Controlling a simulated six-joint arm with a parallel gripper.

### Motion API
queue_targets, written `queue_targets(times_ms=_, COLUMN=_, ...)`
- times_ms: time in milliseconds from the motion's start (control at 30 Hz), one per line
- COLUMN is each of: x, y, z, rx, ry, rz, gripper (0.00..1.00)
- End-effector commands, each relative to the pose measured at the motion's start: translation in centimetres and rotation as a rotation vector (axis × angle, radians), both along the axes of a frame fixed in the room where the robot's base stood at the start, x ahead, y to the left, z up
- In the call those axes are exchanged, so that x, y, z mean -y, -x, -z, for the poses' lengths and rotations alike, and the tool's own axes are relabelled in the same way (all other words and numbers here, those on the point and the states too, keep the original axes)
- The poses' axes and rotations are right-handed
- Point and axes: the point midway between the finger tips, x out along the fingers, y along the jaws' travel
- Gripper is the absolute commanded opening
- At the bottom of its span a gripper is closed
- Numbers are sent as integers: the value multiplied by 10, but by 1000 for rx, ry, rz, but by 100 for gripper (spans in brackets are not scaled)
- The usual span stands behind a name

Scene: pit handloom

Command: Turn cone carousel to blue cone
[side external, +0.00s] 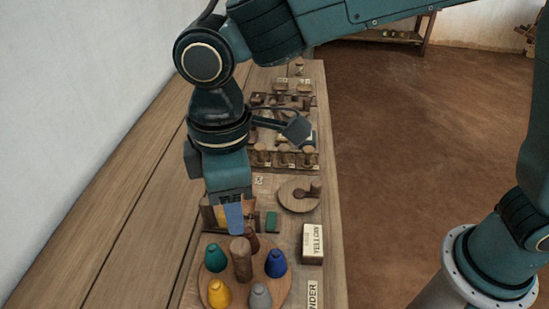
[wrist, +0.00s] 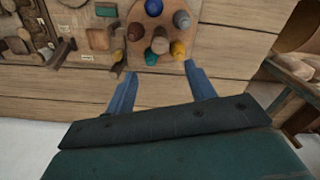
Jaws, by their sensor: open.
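The cone carousel is a round wooden plate (side external: 240,291) with an upright wooden post (side external: 241,259) in its middle. Around the post stand a blue cone (side external: 276,263) at right, a grey cone (side external: 260,296) in front, a yellow cone (side external: 219,293) front left, a teal cone (side external: 216,257) at left and a red-brown cone (side external: 252,241) behind, partly hidden. In the wrist view the blue cone (wrist: 153,7) is at the far edge and the post (wrist: 159,45) nearer. My gripper (wrist: 160,70) is open and empty, its fingers apart, short of the carousel.
A card reading YELLOW (side external: 313,243) and a partly cut-off label (side external: 312,296) lie right of the carousel. A green block (side external: 271,222) and a round wooden piece with a peg (side external: 299,195) are behind it. The left bench planks (side external: 120,220) are clear.

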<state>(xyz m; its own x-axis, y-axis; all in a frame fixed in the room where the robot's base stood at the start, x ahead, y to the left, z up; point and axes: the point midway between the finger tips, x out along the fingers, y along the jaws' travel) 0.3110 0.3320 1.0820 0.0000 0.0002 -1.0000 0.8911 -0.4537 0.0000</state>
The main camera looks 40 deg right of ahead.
Motion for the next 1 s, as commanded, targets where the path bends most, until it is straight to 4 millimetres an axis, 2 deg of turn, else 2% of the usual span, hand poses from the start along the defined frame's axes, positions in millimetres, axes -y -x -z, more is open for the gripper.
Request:
queue_targets(times_ms=600, x=1, y=1, z=91, rx=-3, ry=3, rz=1, gripper=55)
queue_targets(times_ms=800, x=0, y=0, z=109, rx=-2, ry=1, rz=0, gripper=55)
queue_targets(times_ms=1000, x=0, y=0, z=114, rx=0, ry=0, rz=1, gripper=55)
